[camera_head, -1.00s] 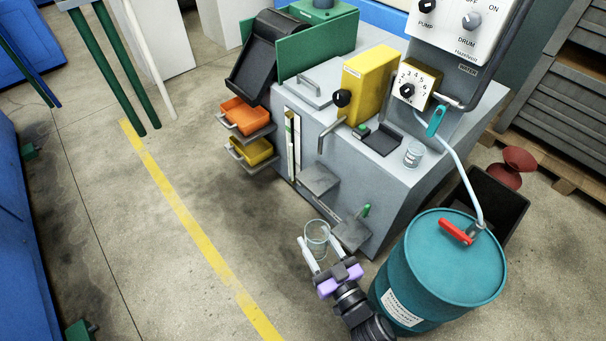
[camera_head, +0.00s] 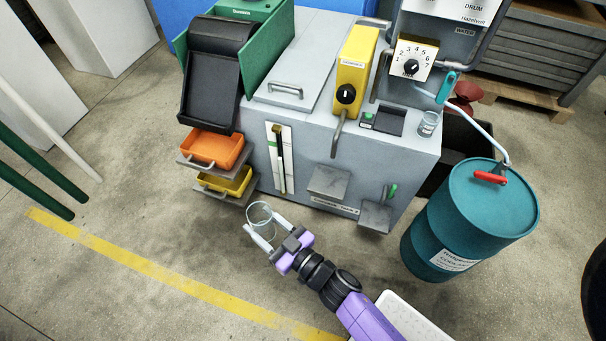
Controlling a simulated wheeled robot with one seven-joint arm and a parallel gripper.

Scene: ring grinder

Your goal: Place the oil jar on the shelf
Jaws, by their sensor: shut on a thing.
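A clear glass jar (camera_head: 259,211) is between the white fingers of my gripper (camera_head: 263,226), held upright or slightly tilted above the floor in front of the machine. I take it to be the oil jar; I cannot make out any oil in it. Two small grey shelves stick out from the machine's front: an upper one (camera_head: 328,182) and a lower one (camera_head: 375,217) to its right, with a green-handled tap above the lower one. Both look empty. My gripper is to the left of both shelves and apart from them.
A second glass jar (camera_head: 428,124) stands on the machine's right top edge. Orange (camera_head: 213,149) and yellow (camera_head: 226,182) trays stick out at the machine's left. A teal drum (camera_head: 470,215) with a hose stands at the right. The floor in front is clear.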

